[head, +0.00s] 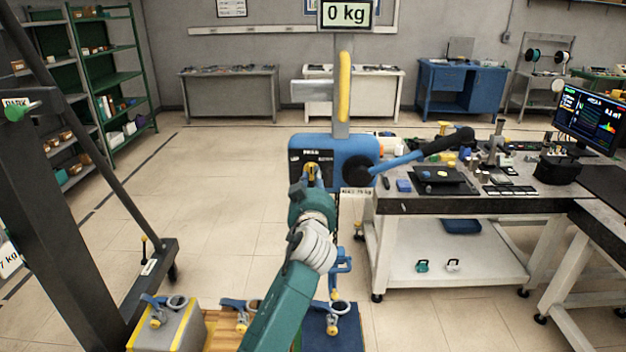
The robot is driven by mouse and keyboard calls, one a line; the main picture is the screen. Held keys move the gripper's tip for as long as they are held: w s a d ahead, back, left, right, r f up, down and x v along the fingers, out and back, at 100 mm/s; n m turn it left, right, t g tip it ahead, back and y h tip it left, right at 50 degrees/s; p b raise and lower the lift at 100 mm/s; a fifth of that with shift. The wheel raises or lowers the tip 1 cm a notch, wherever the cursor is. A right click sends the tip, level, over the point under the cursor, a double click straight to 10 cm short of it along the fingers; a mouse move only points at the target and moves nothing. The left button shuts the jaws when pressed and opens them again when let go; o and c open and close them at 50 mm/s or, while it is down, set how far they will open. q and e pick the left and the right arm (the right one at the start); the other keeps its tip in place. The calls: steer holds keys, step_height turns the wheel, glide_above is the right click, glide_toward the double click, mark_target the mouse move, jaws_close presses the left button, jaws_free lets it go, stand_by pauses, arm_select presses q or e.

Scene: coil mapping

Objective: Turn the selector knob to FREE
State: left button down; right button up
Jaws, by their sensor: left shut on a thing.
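A blue winch housing (362,153) hangs at the middle of the head view, with a black panel on its left face. The small yellow selector knob (311,168) sits on that panel. My left gripper (312,177) reaches up from below and is shut on the knob. The fingers and wrist hide much of the knob and the lower panel. The panel lettering is too small to read, so I cannot tell which setting the knob points to. My right gripper is not in view.
A blue crank with a black grip (447,142) sticks out right of the housing. A display (346,14) above reads 0 kg. A workbench (420,204) stands close on the right. A dark frame post (50,190) and shackles stand left and below.

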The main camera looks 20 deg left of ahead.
arm_select(q)
steer(key=c, duration=1.6)
jaws_free()
steer(key=shift+c, duration=0.2)
steer(key=v, duration=1.2)
